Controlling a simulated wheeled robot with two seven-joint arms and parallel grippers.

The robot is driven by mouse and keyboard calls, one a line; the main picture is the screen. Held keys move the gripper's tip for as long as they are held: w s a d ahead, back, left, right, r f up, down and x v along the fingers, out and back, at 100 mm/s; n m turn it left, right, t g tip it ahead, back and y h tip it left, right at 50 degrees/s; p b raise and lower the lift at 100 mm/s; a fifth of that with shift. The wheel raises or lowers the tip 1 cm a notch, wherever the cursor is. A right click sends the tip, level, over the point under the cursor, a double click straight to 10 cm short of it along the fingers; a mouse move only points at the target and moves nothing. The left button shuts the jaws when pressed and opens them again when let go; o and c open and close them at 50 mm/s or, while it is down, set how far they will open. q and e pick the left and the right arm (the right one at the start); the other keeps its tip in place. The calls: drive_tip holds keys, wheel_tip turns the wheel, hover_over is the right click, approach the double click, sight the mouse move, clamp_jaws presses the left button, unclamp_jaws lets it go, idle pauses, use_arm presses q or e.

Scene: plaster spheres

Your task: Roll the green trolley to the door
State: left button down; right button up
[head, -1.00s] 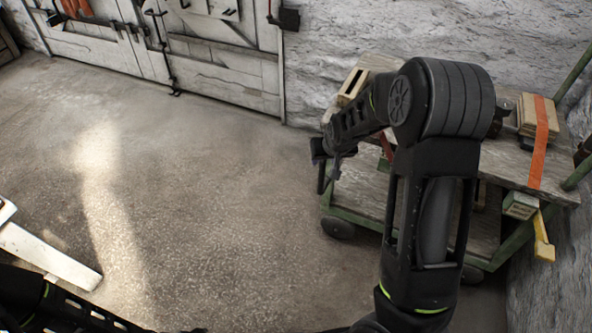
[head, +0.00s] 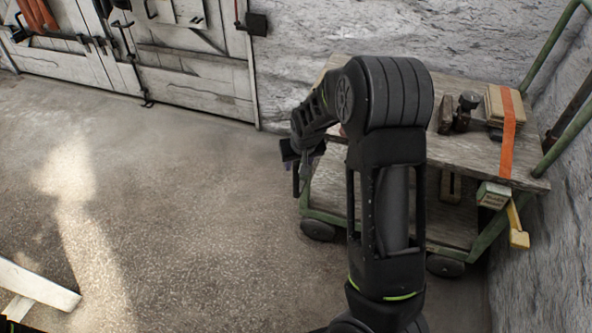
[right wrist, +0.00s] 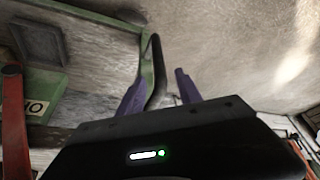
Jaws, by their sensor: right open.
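The green trolley (head: 470,255) has a green metal frame, grey wooden decks and dark wheels. It stands along the rough wall at the right. My right gripper (head: 303,160) is at the trolley's left end, beside a dark upright handle (head: 296,182). In the right wrist view, the open purple fingers (right wrist: 160,92) stand either side of the dark curved handle (right wrist: 157,70). Contact cannot be told. My right arm hides part of the trolley. The pale plank door (head: 195,75) is at the upper left. My left gripper is out of view.
A block with an orange strap (head: 507,125) and small tools lie on the trolley's top deck. A yellow-handled tool (head: 517,225) hangs at its front edge. White boards (head: 35,283) lie at the lower left. The floor (head: 180,200) between them is clear.

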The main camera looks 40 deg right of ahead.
sight(297, 166)
drive_tip(key=b+x, duration=0.1)
drive_tip(key=x, duration=0.5)
drive_tip(key=shift+c, duration=0.3)
clamp_jaws()
idle(1.0)
